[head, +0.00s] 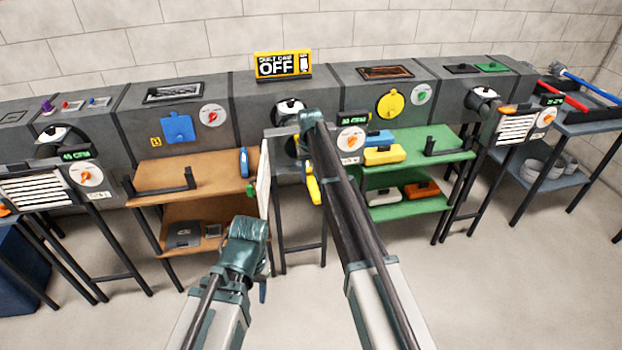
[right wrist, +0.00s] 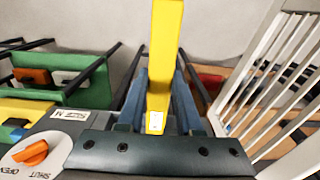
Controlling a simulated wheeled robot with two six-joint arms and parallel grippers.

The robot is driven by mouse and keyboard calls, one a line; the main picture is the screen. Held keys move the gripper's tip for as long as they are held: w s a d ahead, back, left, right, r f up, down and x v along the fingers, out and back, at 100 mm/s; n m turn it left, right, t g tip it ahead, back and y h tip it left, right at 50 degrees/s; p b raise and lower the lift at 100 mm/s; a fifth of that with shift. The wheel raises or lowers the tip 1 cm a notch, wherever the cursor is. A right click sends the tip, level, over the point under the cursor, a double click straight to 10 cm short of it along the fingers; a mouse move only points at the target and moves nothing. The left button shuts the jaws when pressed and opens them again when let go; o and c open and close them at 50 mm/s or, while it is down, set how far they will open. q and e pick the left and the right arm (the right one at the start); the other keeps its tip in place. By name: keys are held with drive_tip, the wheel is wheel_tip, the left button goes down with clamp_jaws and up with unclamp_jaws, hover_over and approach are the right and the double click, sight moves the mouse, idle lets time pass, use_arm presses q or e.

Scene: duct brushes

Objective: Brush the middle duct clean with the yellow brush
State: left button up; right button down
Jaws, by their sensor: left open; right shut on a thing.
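The middle duct (head: 318,88) stands in the row by the wall, with its grille door (head: 264,185) swung open and seen nearly edge-on. The door's white slats fill the right of the right wrist view (right wrist: 275,75). My right gripper (right wrist: 160,95) is at the duct's front, shut on the yellow brush (right wrist: 165,50). The brush's yellow handle also shows below my right wrist in the head view (head: 313,188). Its bristle end is hidden, so I cannot tell how far it is inside. My left gripper (head: 247,232) is open and apart from everything, below and left of the duct.
An orange-knobbed dial (head: 351,140) sits right of the opening. A brown shelf (head: 165,172) stands left and a green shelf (head: 435,143) right, both holding items. A yellow sign reading OFF (head: 283,65) stands on top. The floor in front is clear.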

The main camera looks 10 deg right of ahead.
drive_tip(key=shift+s, duration=0.2)
drive_tip(key=s, duration=1.6)
drive_tip(key=shift+s+d, duration=0.25)
drive_tip(key=shift+s, duration=0.05)
idle(0.3)
drive_tip(key=shift+w+a, duration=0.15)
drive_tip(key=shift+w, duration=4.1)
drive_tip(key=shift+w+a, duration=0.15)
drive_tip(key=shift+w, duration=4.05)
drive_tip(key=s+d, duration=0.1)
drive_tip(key=s, duration=3.1)
drive_tip(key=shift+d, duration=0.1)
